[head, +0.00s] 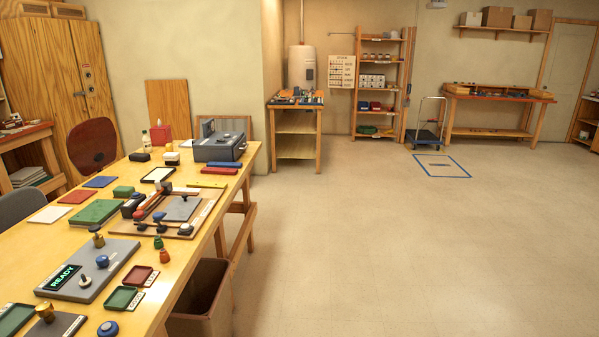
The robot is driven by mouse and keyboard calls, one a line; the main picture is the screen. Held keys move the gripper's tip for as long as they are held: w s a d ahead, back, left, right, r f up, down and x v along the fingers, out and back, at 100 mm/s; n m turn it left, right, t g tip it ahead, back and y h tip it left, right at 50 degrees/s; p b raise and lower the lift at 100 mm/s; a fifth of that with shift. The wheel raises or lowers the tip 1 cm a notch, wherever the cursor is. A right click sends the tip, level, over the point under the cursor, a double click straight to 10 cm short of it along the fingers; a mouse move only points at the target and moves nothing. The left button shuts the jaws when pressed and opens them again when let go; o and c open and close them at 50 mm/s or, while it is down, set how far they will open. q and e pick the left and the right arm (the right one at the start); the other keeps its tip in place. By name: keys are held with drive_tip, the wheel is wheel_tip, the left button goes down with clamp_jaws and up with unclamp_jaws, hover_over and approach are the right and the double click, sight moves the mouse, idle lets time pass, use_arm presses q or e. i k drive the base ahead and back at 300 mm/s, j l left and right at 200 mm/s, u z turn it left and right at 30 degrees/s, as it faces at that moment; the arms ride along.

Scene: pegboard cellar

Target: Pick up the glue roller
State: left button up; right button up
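Neither of my grippers is in view. A long wooden work table (195,262) fills the left side, crowded with small tools. I cannot tell for sure which item is the glue roller. A slanted brown bar-like piece (151,203) lies by a dark block (132,206) around the middle of the table, beside a wooden board with a grey plate (181,208). Several small knobbed pieces stand close by, including a blue-topped one (159,218) and a red one (164,256).
A grey panel (92,275) reading READY lies nearer, beside red and green trays (123,299). A grey machine (219,147) stands at the table's far end. A brown bin (203,292) stands against the table's right side. The floor to the right is open; a cart (424,137) stands far back.

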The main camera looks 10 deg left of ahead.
sight(170, 158)
drive_tip(key=i+u, duration=0.1)
drive_tip(key=i, duration=2.4)
drive_tip(key=l, duration=0.1)
